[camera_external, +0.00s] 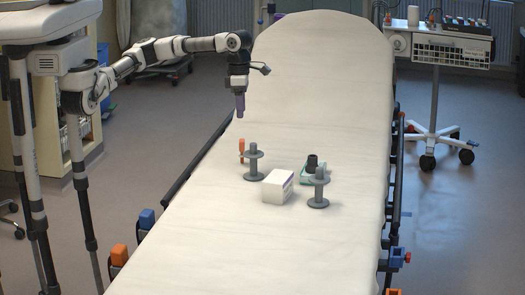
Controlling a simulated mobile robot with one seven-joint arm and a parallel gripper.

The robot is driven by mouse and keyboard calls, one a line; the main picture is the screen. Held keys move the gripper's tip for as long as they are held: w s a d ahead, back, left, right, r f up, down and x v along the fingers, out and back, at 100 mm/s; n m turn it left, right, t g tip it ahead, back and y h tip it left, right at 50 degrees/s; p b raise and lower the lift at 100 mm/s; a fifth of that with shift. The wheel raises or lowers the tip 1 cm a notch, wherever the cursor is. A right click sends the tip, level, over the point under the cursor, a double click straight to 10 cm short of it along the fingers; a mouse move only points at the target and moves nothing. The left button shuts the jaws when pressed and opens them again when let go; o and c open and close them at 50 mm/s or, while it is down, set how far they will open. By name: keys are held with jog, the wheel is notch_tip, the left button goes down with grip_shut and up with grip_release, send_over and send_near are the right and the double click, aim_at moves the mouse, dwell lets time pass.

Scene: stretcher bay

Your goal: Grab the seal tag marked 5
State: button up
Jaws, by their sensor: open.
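My gripper (240,114) points down above the left side of the white stretcher (225,215), purple at its tips. It is open, and nothing shows between its fingers. A small orange item (241,147) stands upright on the sheet just below it, beside a grey spool-like stand (253,163). A second grey stand (318,190) is to the right. No number 5 can be read on anything here, so I cannot tell which thing is the seal tag.
A white box (276,188) lies between the stands. Behind it is a teal item (306,178) with a dark cylinder (312,162). The lower sheet is clear. Dark side rails (205,155) edge the stretcher. A wheeled cart (440,50) stands at the back right.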

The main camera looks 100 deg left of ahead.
aim_at(242, 140)
jog(key=shift+g+y, duration=0.3)
jog(key=f, duration=0.3)
jog(key=a+f, duration=0.1)
jog(key=f, duration=0.1)
jog(key=s+a+f, duration=0.1)
jog(key=f, duration=0.2)
jog(key=shift+f+p, duration=0.35)
jog(key=shift+w+f+p, duration=0.2)
jog(key=shift+f+p, duration=0.1)
jog(key=shift+f, duration=1.15)
jog(key=shift+w+f+p, duration=0.15)
jog(key=shift+f+p, duration=0.15)
jog(key=shift+f, duration=1.1)
jog(key=c, duration=1)
jog(key=shift+c, duration=0.2)
jog(key=shift+a+r, duration=0.1)
